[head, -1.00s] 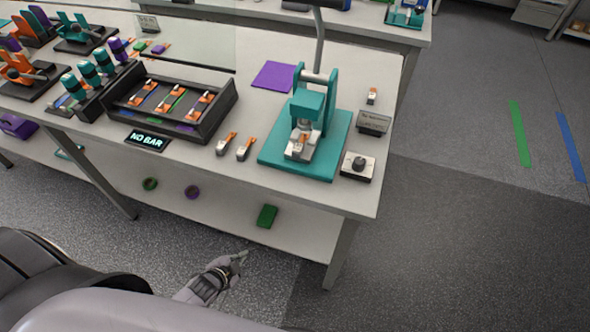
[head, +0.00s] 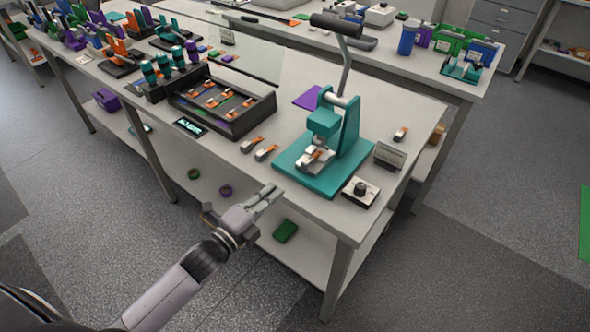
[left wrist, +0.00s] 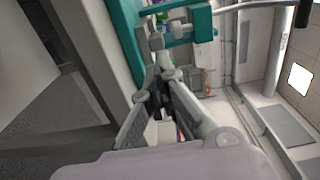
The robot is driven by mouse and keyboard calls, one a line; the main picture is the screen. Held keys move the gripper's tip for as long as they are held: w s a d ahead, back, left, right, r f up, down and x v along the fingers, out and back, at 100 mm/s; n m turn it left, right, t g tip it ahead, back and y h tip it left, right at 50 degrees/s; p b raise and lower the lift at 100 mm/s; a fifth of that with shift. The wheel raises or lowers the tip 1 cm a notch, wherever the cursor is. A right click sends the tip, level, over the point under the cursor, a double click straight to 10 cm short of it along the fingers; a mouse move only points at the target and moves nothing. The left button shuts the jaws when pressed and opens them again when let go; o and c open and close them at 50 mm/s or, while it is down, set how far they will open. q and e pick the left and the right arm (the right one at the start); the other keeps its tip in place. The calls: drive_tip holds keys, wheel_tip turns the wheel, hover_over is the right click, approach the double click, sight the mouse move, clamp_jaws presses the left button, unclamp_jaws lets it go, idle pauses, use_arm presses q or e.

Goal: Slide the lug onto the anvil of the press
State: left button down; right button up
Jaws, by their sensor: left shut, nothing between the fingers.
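The teal press (head: 349,128) stands on its teal base plate (head: 293,162) near the right end of the table, its lever raised. Its pale anvil block (head: 308,164) has an orange piece on it, probably a lug; how it sits is unclear. Two orange-and-silver lugs, one nearer (head: 265,153) and one farther (head: 250,144), lie left of the press; another lug (head: 400,134) lies to its right. My left gripper (head: 276,192) is shut and empty, in front of the table edge, apart from the lugs. The left wrist view shows its fingers (left wrist: 163,80) pointing toward the press (left wrist: 200,24).
A dark tray (head: 237,128) with several lugs and a lit sign (head: 190,127) are left of the press. A knob box (head: 361,192) and a small sign (head: 390,156) stand right of it. The shelf below holds a green block (head: 286,231).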

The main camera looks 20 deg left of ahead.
sight(303, 165)
use_arm(q)
drive_tip(key=p+x, duration=0.2)
drive_tip(key=x, duration=0.6)
drive_tip(key=shift+w+d, duration=0.25)
drive_tip(key=shift+w, duration=0.1)
drive_tip(key=shift+w+d, duration=0.15)
drive_tip(key=shift+w, duration=0.2)
use_arm(e)
drive_tip(key=shift+d+r, duration=0.9)
drive_tip(key=shift+r, duration=0.25)
drive_tip(key=shift+a, duration=0.1)
use_arm(q)
drive_tip(key=shift+b+x, duration=0.45)
drive_tip(key=shift+x, duration=0.4)
use_arm(e)
drive_tip(key=shift+a+f, duration=0.35)
drive_tip(key=shift+f, duration=0.05)
